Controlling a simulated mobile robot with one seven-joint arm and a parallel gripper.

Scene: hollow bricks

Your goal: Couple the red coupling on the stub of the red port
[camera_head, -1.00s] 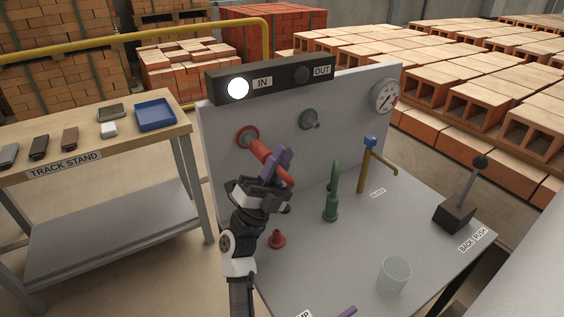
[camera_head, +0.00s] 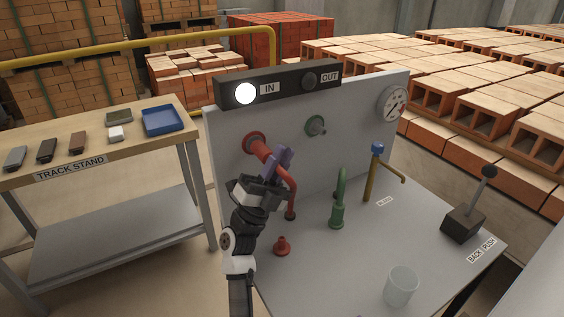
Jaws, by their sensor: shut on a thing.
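The red port (camera_head: 252,141) is a red ring on the left of the upright grey panel. The red coupling (camera_head: 263,149) is right at it, and its front end overlaps the ring in the picture. Its stub is hidden, so I cannot tell whether the coupling is on the stub or just in front of it. My gripper (camera_head: 278,162), with purple fingers, is shut on the red coupling, just right of and below the port. A red hose (camera_head: 293,190) curves down from behind the fingers to the bench. My gripper hides the coupling's rear.
A red cone-shaped stand (camera_head: 282,246) is left on the bench (camera_head: 330,265). A green coupling (camera_head: 338,210) stands upright below the green port (camera_head: 316,126). Right of it are a blue-topped tap (camera_head: 377,150), a lever (camera_head: 484,190) and a clear cup (camera_head: 401,286). The IN lamp (camera_head: 245,93) is lit.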

